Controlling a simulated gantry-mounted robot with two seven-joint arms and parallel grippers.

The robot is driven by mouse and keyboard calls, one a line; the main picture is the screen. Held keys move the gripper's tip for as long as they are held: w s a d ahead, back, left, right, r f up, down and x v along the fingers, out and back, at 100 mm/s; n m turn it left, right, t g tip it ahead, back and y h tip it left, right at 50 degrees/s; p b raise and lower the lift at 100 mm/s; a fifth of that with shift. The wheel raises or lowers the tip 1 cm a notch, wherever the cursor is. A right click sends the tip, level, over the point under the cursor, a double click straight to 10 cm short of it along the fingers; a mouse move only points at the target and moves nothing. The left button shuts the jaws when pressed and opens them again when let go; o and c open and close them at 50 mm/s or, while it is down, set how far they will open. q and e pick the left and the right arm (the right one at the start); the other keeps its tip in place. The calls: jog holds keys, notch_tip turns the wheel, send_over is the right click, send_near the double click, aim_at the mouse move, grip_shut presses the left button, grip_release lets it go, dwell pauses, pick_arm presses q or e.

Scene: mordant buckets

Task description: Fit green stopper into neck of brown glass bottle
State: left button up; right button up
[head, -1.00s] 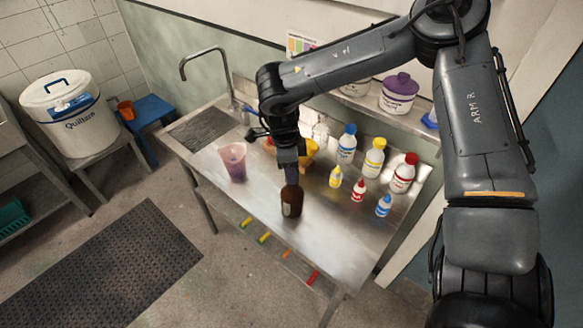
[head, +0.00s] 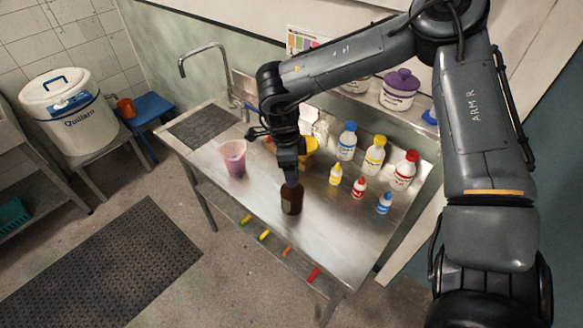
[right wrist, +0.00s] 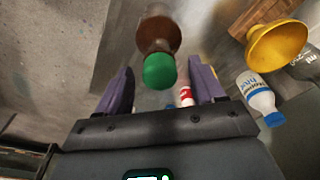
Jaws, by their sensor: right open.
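The brown glass bottle (head: 291,203) stands upright on the steel table in the head view. In the right wrist view the bottle (right wrist: 158,32) has the green stopper (right wrist: 160,71) at its mouth, in line with the neck. How deep the stopper sits is not visible. My right gripper (head: 290,181) is just above the bottle. In the right wrist view its two purple fingers (right wrist: 161,88) are spread apart, with the stopper showing beyond the gap between them and no finger touching it. The stopper is hidden in the head view. My left gripper is out of view.
A pink beaker (head: 234,158) stands left of the bottle. A yellow funnel (right wrist: 277,46) is behind it. Several dye bottles, including a yellow-capped one (head: 373,155), stand at the right. The table front is clear.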

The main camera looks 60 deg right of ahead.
notch_tip(320, 180, up, 11)
jog(key=w+p, duration=0.1)
jog(key=shift+a, duration=0.3)
dwell(0.4)
jog(key=shift+f, duration=0.1)
